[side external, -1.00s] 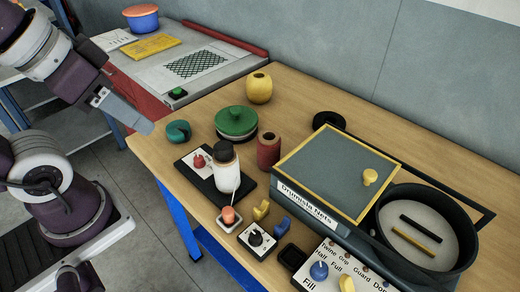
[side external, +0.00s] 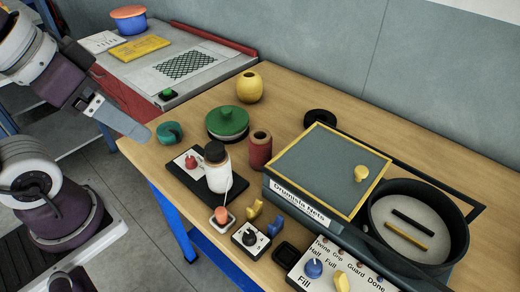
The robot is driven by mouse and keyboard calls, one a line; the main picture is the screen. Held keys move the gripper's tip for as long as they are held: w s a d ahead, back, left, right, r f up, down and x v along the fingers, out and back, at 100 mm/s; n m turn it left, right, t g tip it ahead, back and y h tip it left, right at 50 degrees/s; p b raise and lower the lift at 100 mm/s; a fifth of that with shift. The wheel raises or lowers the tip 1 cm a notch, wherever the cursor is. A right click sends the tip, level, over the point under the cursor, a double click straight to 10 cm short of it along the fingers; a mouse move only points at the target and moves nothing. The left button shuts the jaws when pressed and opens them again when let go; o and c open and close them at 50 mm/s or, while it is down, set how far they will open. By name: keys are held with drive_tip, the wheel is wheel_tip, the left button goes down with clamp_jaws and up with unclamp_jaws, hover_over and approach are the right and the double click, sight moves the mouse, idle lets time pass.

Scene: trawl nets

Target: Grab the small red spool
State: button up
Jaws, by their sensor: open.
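The small red spool (side external: 260,151) is a dark red upright cylinder with a hole in its top. It stands on the wooden table between the white bottle and the grey box. My gripper (side external: 143,133) is at the table's left edge, well left of the spool and apart from it. It is open with nothing seen in it; its fingers overlap from this side, so the gap between them is hidden.
Between my gripper and the spool stand a teal piece (side external: 170,133), a green-lidded pot (side external: 228,122) and a white bottle (side external: 218,177) with a dark cap. A yellow spool (side external: 249,88) stands behind. The grey box (side external: 325,170) is close on the right.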

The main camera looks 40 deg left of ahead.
sight(269, 152)
drive_tip(key=shift+r, duration=0.1)
wheel_tip(269, 152, up, 5)
drive_tip(key=w+d+n+g+h, duration=0.4)
drive_tip(key=w+d+n+h, duration=0.1)
drive_tip(key=w+n, duration=0.35)
drive_tip(key=w+a+n+h, duration=0.2)
drive_tip(key=w+n+h, duration=0.25)
drive_tip(key=w, duration=0.35)
drive_tip(key=w+a+n+h, duration=0.2)
drive_tip(key=w+n+h, duration=0.1)
drive_tip(key=w+n, duration=0.4)
drive_tip(key=shift+t+h, duration=0.4)
drive_tip(key=shift+h, duration=0.05)
drive_tip(key=w+f, duration=0.1)
drive_tip(key=f, duration=0.7)
drive_tip(key=w+f, duration=0.1)
drive_tip(key=f, duration=0.8)
drive_tip(key=a+f, duration=0.1)
drive_tip(key=f, duration=0.7)
drive_tip(key=shift+w+f, duration=0.4)
drive_tip(key=x, duration=0.7)
drive_tip(key=shift+s+d+f, duration=0.1)
drive_tip(key=shift+d+f, duration=0.1)
drive_tip(key=shift+f, duration=0.1)
